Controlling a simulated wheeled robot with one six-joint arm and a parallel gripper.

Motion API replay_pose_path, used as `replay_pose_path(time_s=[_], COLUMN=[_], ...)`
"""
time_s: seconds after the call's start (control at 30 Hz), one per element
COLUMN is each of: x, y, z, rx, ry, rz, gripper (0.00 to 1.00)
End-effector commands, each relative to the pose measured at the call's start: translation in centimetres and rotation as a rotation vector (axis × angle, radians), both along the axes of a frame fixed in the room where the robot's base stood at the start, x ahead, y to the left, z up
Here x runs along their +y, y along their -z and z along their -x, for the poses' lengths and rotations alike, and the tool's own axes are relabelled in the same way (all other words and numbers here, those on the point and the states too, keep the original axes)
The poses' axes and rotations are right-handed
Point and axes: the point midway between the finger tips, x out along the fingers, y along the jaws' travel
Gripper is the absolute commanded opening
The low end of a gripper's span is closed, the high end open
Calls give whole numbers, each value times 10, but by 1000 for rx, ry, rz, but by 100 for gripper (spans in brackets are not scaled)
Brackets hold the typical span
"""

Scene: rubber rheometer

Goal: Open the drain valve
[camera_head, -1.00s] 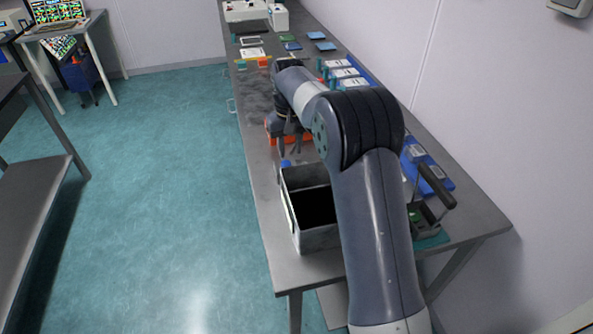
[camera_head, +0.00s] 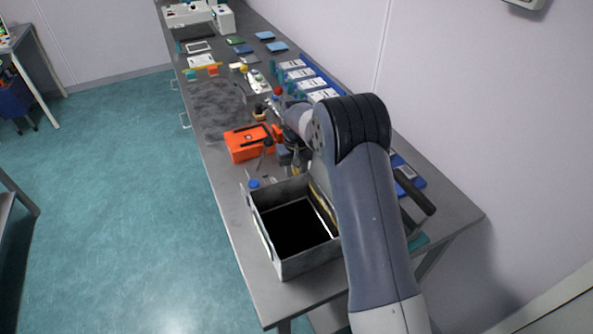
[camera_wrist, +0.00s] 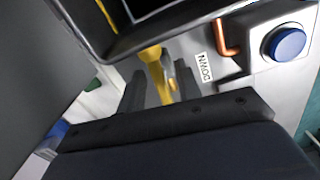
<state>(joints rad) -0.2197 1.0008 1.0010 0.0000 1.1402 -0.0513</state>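A metal open-top box (camera_head: 252,222) with a black interior stands on the bench near the front. A yellow fitting (camera_wrist: 152,56) with a small yellow lever (camera_wrist: 171,86), seemingly the drain valve, sticks out of its wall in the wrist view. The knob also shows in the head view (camera_head: 254,184). My gripper (camera_wrist: 158,88) is by the box's far wall, its dark fingers apart on either side of the yellow lever. Contact cannot be told.
An orange case (camera_head: 248,145) stands close behind the box, by my gripper. Blue trays with cards (camera_head: 310,86) line the wall side of the bench (camera_head: 222,190). A dark-handled tool (camera_head: 415,190) lies right of my arm.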

Motion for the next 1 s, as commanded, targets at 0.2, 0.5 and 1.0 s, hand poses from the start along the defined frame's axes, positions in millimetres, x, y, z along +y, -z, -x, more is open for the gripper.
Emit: replay_pose_path(time_s=[0.2,0.5,1.0], x=[0,0,-1], y=[0,0,1], z=[0,0,-1], rx=[0,0,-2], ry=[0,0,-119], rz=[0,0,-1], gripper=[28,3,0])
